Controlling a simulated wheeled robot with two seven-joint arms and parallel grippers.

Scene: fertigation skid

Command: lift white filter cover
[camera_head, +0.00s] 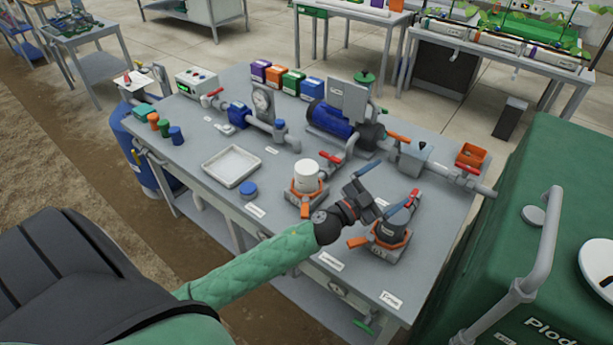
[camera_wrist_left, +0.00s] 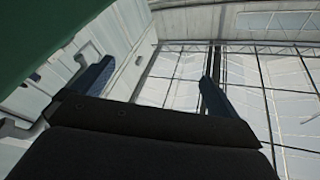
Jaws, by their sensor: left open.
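The white filter cover (camera_head: 306,176) stands upright on a grey base with an orange clamp ring (camera_head: 307,192), near the front middle of the bench. My left gripper (camera_head: 379,191) is to the right of the white cover, apart from it, between it and a dark grey filter cover (camera_head: 392,224) with its own orange ring. The fingers are spread and empty. In the left wrist view the two blue-grey fingers (camera_wrist_left: 155,84) stand apart with only the roof and wall behind them. Whether the gripper touches the dark cover cannot be told. My right gripper is not in view.
The grey bench (camera_head: 300,258) carries pipes with red-handled valves, a blue pump (camera_head: 330,120) and a gauge (camera_head: 262,100) behind. A white tray (camera_head: 232,166) and a blue cap (camera_head: 248,190) lie left. A green tank (camera_head: 540,230) stands at the right.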

